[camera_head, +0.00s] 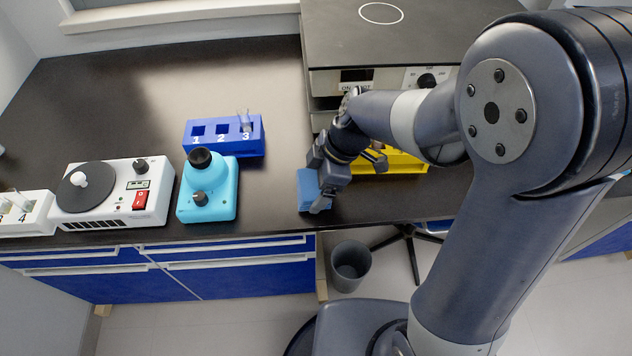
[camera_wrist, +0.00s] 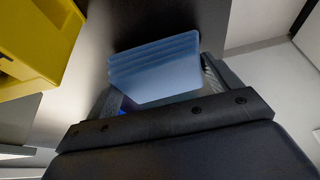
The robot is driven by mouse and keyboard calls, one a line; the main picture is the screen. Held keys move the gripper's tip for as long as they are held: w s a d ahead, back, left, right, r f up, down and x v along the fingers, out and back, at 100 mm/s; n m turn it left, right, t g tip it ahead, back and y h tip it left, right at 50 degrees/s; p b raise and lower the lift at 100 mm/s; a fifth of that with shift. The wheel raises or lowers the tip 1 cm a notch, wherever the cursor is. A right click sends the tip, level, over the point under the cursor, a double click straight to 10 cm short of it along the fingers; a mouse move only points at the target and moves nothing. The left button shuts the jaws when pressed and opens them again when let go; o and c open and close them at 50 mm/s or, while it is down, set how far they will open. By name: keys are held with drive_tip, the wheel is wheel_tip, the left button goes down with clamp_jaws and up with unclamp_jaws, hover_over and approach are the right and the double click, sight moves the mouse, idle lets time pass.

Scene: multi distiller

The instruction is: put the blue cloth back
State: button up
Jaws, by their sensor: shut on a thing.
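The blue cloth (camera_head: 308,190) is a folded, layered pad near the front edge of the dark bench. My gripper (camera_head: 322,190) is shut on it. The cloth also shows in the wrist view (camera_wrist: 155,72), between the two fingers of my gripper (camera_wrist: 158,80). Part of the cloth is hidden behind the gripper in the head view. I cannot tell whether it touches the bench top or is held just above it.
A yellow rack (camera_head: 395,162) stands right behind my gripper. A blue numbered rack (camera_head: 250,143), a cyan device (camera_head: 222,190) and a white stirrer (camera_head: 118,205) stand to the left. A hotplate unit (camera_head: 345,50) is at the back. A bin (camera_head: 351,268) stands on the floor.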

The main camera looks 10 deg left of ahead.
drive_tip(key=shift+f, duration=0.25)
drive_tip(key=shift+f+b, duration=0.25)
drive_tip(key=shift+b, duration=0.05)
drive_tip(key=o, duration=0.9)
drive_tip(key=shift+r, duration=0.1)
drive_tip(key=p+v, duration=0.1)
drive_tip(key=v, duration=1.1)
drive_tip(key=shift+s+r, duration=0.1)
drive_tip(key=shift+r, duration=0.05)
